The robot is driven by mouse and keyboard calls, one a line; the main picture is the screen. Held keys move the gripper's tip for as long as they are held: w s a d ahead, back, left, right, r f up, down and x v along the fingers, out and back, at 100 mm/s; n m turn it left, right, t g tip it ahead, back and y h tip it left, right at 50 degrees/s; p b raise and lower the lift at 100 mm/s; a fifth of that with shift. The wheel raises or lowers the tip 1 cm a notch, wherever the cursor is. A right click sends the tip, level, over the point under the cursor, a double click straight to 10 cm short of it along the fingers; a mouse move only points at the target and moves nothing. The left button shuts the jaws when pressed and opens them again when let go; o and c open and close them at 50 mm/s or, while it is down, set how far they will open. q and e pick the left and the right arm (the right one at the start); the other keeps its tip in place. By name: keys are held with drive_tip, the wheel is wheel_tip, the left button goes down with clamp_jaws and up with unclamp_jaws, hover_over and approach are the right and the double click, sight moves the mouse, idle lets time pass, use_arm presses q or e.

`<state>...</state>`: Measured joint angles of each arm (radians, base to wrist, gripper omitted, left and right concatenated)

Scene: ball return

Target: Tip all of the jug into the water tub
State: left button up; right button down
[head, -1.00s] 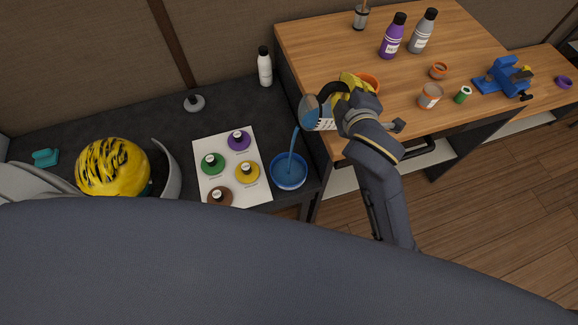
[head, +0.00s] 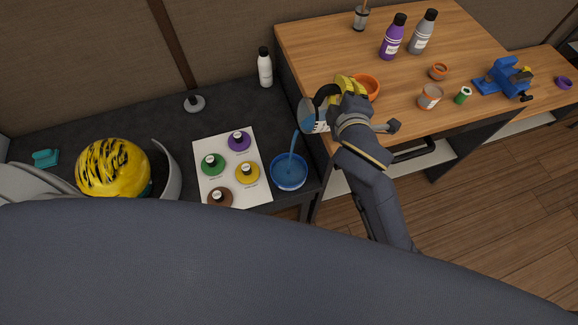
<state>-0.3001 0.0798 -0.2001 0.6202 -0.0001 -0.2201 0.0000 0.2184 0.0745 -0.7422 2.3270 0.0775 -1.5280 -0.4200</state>
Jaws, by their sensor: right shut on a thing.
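The jug (head: 316,119), with a dark handle and blue at its mouth end, is held tilted to the left at the left front corner of the wooden bench. My right gripper (head: 339,98) is shut on it; the fingers partly hide the jug. A thin blue stream (head: 294,143) runs from below its mouth down into the water tub (head: 289,174). The tub is a round blue bowl with blue liquid in it, standing on the dark counter below and left of the jug. My left gripper is not in view.
An orange bowl (head: 368,87) sits on the bench right behind my right gripper. A white sheet (head: 229,182) with several coloured pots lies left of the tub. A white bottle (head: 265,68) stands behind. A yellow-and-black ball (head: 113,168) is at left.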

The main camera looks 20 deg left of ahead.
sight(321, 99)
drive_tip(key=shift+s+a, duration=0.1)
drive_tip(key=shift+a, duration=0.05)
drive_tip(key=shift+s+a, duration=0.15)
drive_tip(key=shift+a, duration=0.1)
drive_tip(key=shift+s+a+n, duration=0.1)
drive_tip(key=shift+n, duration=0.2)
drive_tip(key=shift+s+a+n+t+b, duration=0.4)
drive_tip(key=shift+s+a, duration=0.2)
drive_tip(key=shift+a, duration=0.3)
drive_tip(key=shift+s+a+f+h, duration=0.1)
drive_tip(key=shift+h, duration=0.2)
drive_tip(key=shift+s+a, duration=0.1)
drive_tip(key=shift+a, duration=0.15)
drive_tip(key=shift+s+a+f+n, duration=0.1)
drive_tip(key=shift+s+a+n, duration=0.1)
drive_tip(key=shift+n, duration=0.2)
drive_tip(key=shift+a+t, duration=0.1)
drive_tip(key=shift+t, duration=0.2)
